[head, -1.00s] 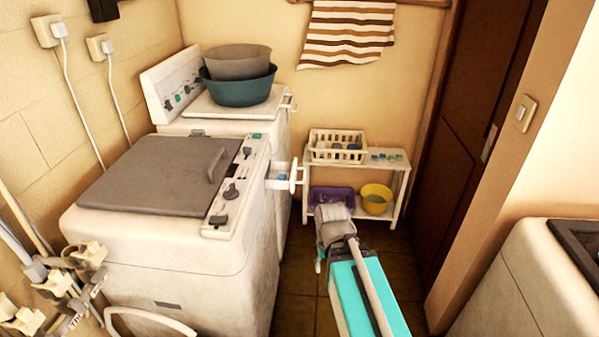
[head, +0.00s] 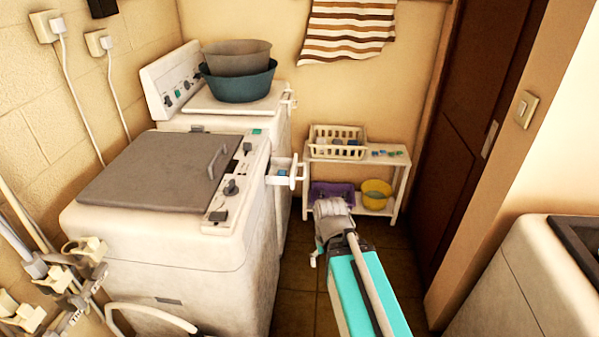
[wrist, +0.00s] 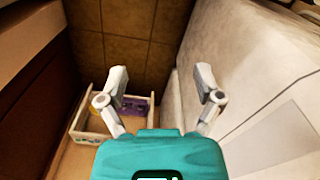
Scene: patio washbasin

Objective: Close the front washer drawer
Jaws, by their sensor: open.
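The front washer (head: 165,255) is white with a grey lid, at left in the head view. Its small drawer (head: 281,169) sticks out open from the right side near the control panel, with a white handle (head: 297,175) at its outer end and something blue inside. My arm's end is low and to the right of the drawer, apart from it. My gripper (wrist: 162,82) shows in the wrist view with its two fingers wide apart and nothing between them. The washer's pale side (wrist: 245,60) fills the right of that view. I cannot make out the drawer there.
A second washer with a teal basin (head: 240,88) stands behind. A white shelf (head: 398,178) with a basket (head: 337,142), a purple basin (head: 332,190) and a yellow bucket (head: 376,194) stands at the back wall. A brown door (head: 470,130) is at right. Tiled floor lies between.

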